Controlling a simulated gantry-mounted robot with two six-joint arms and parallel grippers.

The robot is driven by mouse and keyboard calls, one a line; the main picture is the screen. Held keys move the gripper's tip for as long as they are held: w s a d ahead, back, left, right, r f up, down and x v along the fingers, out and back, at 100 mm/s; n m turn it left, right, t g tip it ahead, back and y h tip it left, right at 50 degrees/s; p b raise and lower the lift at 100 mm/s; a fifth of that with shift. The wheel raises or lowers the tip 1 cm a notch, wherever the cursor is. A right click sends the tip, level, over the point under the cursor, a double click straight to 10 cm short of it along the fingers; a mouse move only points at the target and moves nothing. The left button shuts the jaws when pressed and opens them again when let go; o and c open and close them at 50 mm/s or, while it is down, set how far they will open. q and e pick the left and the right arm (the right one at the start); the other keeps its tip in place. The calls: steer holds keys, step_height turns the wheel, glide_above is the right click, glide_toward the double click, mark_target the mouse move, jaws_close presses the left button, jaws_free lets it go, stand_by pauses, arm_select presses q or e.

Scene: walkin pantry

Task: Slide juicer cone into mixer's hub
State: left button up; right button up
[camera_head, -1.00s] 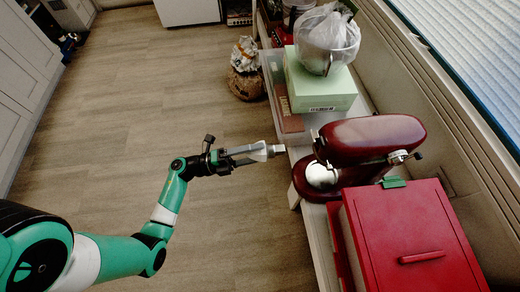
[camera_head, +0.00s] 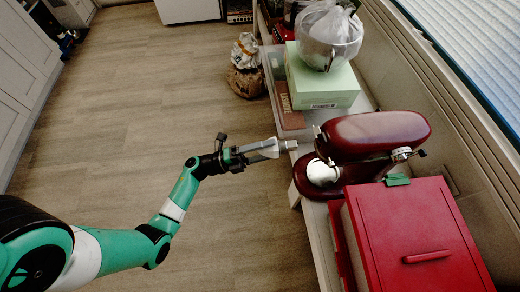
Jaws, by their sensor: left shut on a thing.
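The dark red stand mixer (camera_head: 372,140) stands on the bench at the right, its head pointing left toward my left gripper. Its hub (camera_head: 318,131) is at the left end of the head. My left gripper (camera_head: 262,150) is shut on the grey juicer cone (camera_head: 268,146), whose narrow shaft end (camera_head: 289,145) points right. The shaft end is close to the mixer's front, a little below and left of the hub, with a small gap between them in the picture. My right gripper is out of view.
A large red box (camera_head: 412,235) stands in front of the mixer. A pale green box (camera_head: 322,80) carrying a bag-wrapped bowl (camera_head: 329,38) stands behind it. A sack (camera_head: 245,68) sits on the floor at the back. Open wooden floor lies left of the bench.

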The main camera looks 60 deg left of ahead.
mark_target(289, 148)
arm_select(q)
steer(key=shift+w+d+b, duration=0.2)
steer(key=shift+w+d, duration=0.2)
steer(key=shift+w, duration=0.45)
steer(key=shift+w+d+b, duration=0.2)
steer(key=shift+w+d, duration=0.2)
steer(key=shift+w, duration=0.5)
steer(key=shift+w+d+b, duration=0.2)
steer(key=shift+w+d, duration=0.2)
steer(key=shift+w, duration=0.55)
